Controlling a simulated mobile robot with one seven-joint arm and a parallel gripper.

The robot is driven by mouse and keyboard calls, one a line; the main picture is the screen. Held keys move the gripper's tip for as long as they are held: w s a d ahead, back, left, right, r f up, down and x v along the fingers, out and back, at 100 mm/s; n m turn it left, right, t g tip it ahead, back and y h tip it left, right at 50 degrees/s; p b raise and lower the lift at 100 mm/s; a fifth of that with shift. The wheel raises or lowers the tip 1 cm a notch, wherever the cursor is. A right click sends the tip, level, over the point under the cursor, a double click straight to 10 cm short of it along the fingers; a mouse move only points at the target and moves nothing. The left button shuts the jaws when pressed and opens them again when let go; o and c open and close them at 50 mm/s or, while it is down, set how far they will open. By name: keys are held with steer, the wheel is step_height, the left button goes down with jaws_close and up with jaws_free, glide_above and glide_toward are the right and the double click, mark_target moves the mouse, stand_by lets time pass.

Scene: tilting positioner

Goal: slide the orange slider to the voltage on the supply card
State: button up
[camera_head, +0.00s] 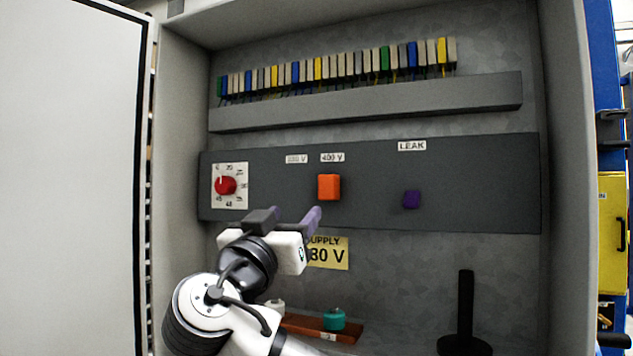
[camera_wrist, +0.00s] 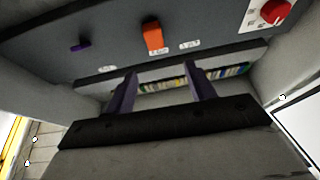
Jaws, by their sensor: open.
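The orange slider (camera_head: 329,187) is a block on the dark panel, directly below the "400 V" label (camera_head: 332,157). Another voltage label (camera_head: 297,158) is to its left, with blurred digits. The slider also shows in the wrist view (camera_wrist: 153,37), where the scene is upside down. The yellow supply card (camera_head: 335,254) is below the panel; it shows "80 V" at its end, and my gripper hides its left part. My gripper (camera_head: 293,215) is open and empty, below and left of the slider, apart from it. Its purple fingers show in the wrist view (camera_wrist: 162,88).
A red dial (camera_head: 225,185) is left on the panel, and a purple knob (camera_head: 411,200) under a "LEAK" label is right. A ledge with several coloured terminals (camera_head: 370,105) runs above. A teal-topped item (camera_head: 334,319) and a black stand (camera_head: 465,310) are below. Cabinet walls flank both sides.

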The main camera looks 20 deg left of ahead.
mark_target(326, 183)
steer(key=shift+m+h, duration=0.3)
steer(key=shift+h, duration=0.1)
steer(key=p+x, duration=0.2)
steer(key=x, duration=0.2)
steer(key=p+x, duration=0.1)
steer(key=x, duration=0.3)
steer(key=p+x, duration=0.2)
steer(key=x, duration=0.3)
steer(key=shift+d+r+p, duration=0.15)
steer(key=shift+d+p, duration=0.15)
steer(key=shift+d, duration=0.05)
steer(key=shift+w+r, duration=0.1)
steer(key=shift+w, duration=0.35)
jaws_close()
